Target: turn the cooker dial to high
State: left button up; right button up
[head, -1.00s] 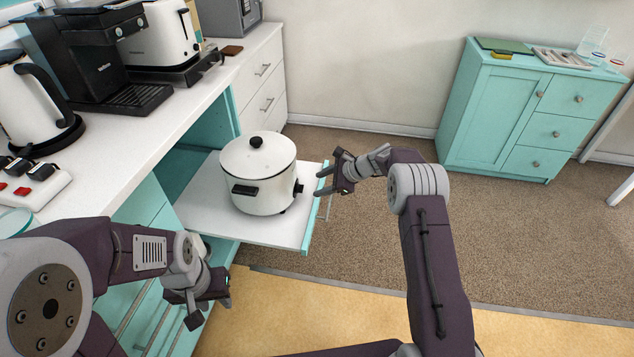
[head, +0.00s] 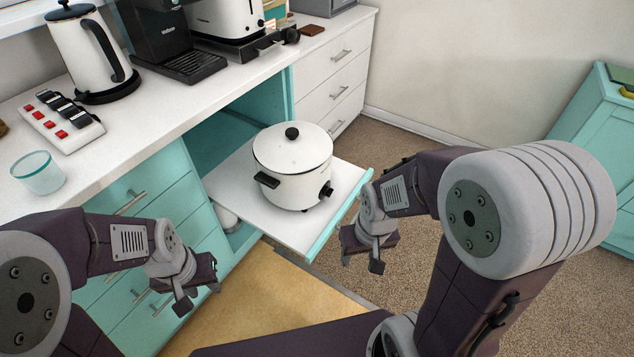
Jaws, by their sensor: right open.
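The cooker (head: 292,165) is a white pot with a lid and black knob, standing on a pulled-out shelf (head: 237,199). Its small black dial (head: 326,190) shows on the lower right side of the body; its setting is too small to read. My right gripper (head: 360,262) is open and empty, off the shelf's front edge, to the right of and lower than the dial, pointing down. My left gripper (head: 200,299) hangs low in front of the drawers, apart from the cooker; its jaw opening is not clear.
The counter above holds a kettle (head: 90,50), a power strip (head: 52,120), a glass (head: 38,173), a coffee machine (head: 175,40) and a toaster (head: 225,18). White drawers (head: 335,75) stand behind the shelf. A teal cabinet (head: 592,150) is at the right. Floor beyond the shelf is clear.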

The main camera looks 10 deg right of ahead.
aim_at(328, 192)
jog(key=i+l+u, duration=0.15)
jog(key=l+u, duration=0.3)
jog(key=i+l+u, duration=0.1)
jog(key=l+u, duration=0.8)
jog(key=k+l+u, duration=0.1)
jog(key=l+u, duration=0.35)
jog(key=l, duration=0.15)
jog(key=k+l+u, duration=0.15)
jog(key=l+u, duration=0.3)
jog(key=k+l+u, duration=0.1)
jog(key=l+u, duration=0.3)
jog(key=k+l+u, duration=0.15)
jog(key=l+u, duration=0.25)
jog(key=k+l+u, duration=0.15)
jog(key=l+u, duration=0.25)
jog(key=k+l+u, duration=0.25)
jog(key=u, duration=0.15)
